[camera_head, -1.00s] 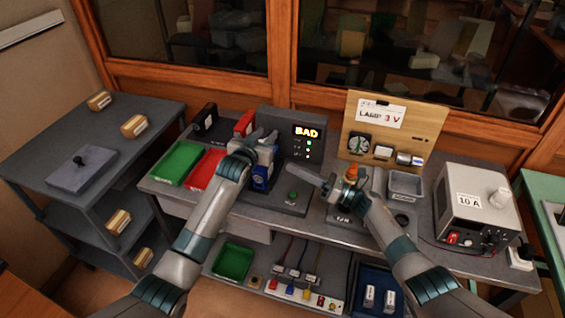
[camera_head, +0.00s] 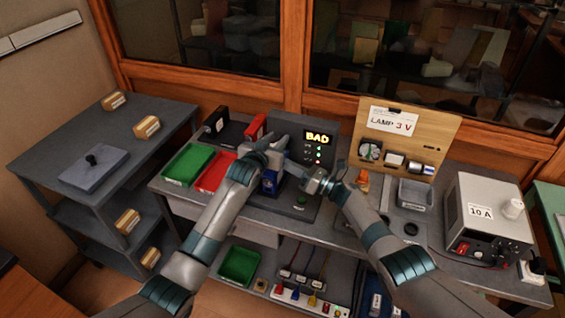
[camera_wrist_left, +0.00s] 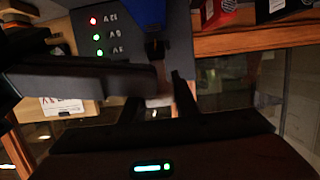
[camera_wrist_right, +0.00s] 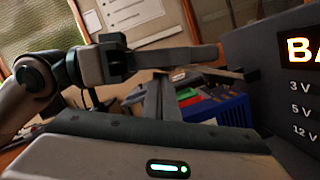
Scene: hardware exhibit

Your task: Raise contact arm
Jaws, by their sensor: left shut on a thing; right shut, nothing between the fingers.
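The tester (camera_head: 343,145) is a dark grey unit on the bench with a lit BAD display, small lamps and a green button. A blue battery (camera_head: 270,183) stands upright at its left; it also shows in the left wrist view (camera_wrist_left: 146,14). My left gripper (camera_head: 280,146) is above the battery, shut on what looks like the contact arm (camera_wrist_left: 158,100), a thin piece mostly hidden by the fingers. My right gripper (camera_head: 296,169) is shut and empty, in front of the tester and right of the battery. The right wrist view shows the left gripper (camera_wrist_right: 115,58) close by.
Green (camera_head: 186,163) and red (camera_head: 216,171) trays lie left of the tester. A wooden LAMP 3 V board (camera_head: 402,140), a grey bin (camera_head: 415,194) and a 10 A power supply (camera_head: 486,218) stand to the right. The shelf unit (camera_head: 60,148) is at far left.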

